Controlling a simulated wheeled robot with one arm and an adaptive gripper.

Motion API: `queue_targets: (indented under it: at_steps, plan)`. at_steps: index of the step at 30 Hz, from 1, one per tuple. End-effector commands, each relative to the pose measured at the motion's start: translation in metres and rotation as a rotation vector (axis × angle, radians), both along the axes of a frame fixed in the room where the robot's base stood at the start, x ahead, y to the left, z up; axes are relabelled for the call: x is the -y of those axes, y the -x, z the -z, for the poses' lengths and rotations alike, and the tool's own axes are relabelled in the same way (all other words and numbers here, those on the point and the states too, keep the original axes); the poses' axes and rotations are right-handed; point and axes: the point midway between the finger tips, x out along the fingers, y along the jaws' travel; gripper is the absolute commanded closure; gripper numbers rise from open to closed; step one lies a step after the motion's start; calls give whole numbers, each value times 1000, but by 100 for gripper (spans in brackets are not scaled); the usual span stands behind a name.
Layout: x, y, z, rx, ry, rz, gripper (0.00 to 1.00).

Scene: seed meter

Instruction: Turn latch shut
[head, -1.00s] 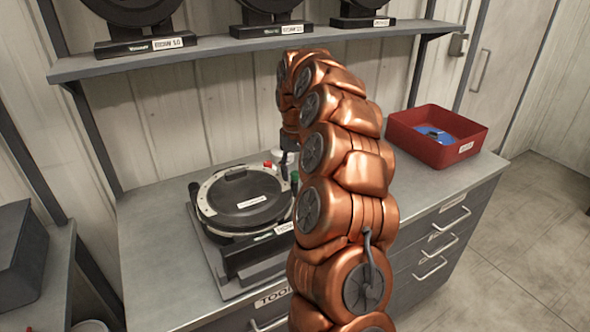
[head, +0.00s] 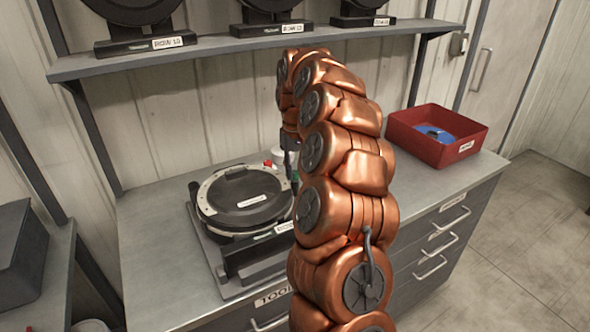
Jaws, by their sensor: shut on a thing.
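The seed meter (head: 247,201) sits on the workbench, a round black housing with a pale rim and a closed dark lid bearing a white label. My copper arm reaches over the bench and comes down at the meter's right back side. My gripper (head: 291,160) shows only as a narrow dark part beside the arm, at the meter's right edge. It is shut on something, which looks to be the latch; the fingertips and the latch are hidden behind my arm. A small red part (head: 267,163) shows at the meter's back right, close to the gripper.
A red bin (head: 408,132) holding a blue disc (head: 434,133) stands at the bench's right end. A shelf (head: 215,52) with several dark discs on stands runs above the back. The bench top (head: 160,235) is clear left of the meter. A dark box (head: 20,243) stands far left.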

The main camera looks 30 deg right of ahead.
Motion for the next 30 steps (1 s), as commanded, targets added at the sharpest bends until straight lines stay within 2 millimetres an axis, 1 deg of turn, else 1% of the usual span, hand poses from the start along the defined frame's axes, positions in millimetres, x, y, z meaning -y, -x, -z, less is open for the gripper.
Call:
queue_targets:
  at_steps: [8,30]
  plan:
    - [0,0,1,0,0,-158,100]
    - [1,0,-1,0,1,-853,100]
